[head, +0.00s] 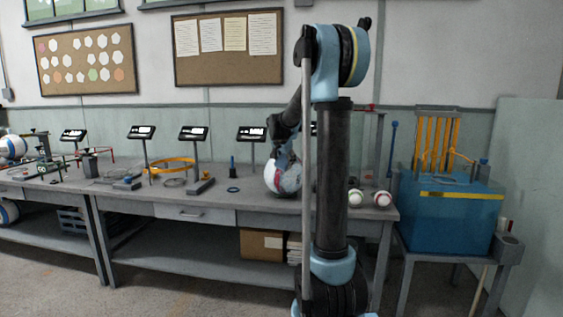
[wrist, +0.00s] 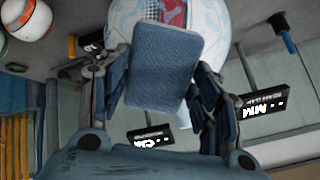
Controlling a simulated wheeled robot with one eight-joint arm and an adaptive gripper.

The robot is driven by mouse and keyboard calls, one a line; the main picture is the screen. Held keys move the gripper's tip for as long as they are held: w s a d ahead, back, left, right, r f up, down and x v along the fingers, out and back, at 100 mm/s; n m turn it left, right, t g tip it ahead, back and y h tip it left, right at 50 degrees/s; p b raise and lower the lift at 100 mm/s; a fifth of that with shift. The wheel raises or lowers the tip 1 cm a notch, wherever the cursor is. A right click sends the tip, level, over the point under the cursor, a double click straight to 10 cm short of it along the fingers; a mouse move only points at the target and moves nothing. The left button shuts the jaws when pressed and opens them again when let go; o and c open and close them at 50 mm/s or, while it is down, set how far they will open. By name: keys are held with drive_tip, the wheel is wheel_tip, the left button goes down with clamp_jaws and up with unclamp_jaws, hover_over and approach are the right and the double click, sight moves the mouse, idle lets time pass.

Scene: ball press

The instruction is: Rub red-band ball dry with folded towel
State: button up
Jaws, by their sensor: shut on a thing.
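A large pale ball (head: 287,180) with a red patch sits on the grey workbench in the head view. It also shows at the top of the wrist view (wrist: 212,28), with red visible behind the towel. A folded blue towel (wrist: 165,62) is held between the fingers of my gripper (wrist: 160,80), which is shut on it. The towel covers part of the ball; whether it touches the ball I cannot tell. In the head view my gripper (head: 283,155) is just above the ball and partly hidden by my arm; the towel is hard to make out there.
Two smaller balls, one green-marked (head: 355,197) and one red-marked (head: 382,199), stand right of my arm on the workbench (head: 240,203). Displays on posts (head: 193,134) and an orange ring (head: 172,165) are to the left. A blue bin (head: 448,217) stands at the right.

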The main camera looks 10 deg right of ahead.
sight(278, 159)
drive_tip(key=shift+a, duration=0.15)
idle(1.4)
drive_tip(key=shift+w+a, duration=0.25)
drive_tip(key=shift+a, duration=0.4)
drive_tip(key=shift+w+a, duration=0.25)
drive_tip(key=shift+a, duration=0.4)
idle(1.2)
drive_tip(key=shift+d, duration=0.1)
drive_tip(key=shift+s+d, duration=0.25)
drive_tip(key=shift+d, duration=0.45)
drive_tip(key=shift+s+d, duration=0.25)
drive_tip(key=shift+d, duration=0.4)
drive_tip(key=shift+a, duration=0.1)
idle(0.8)
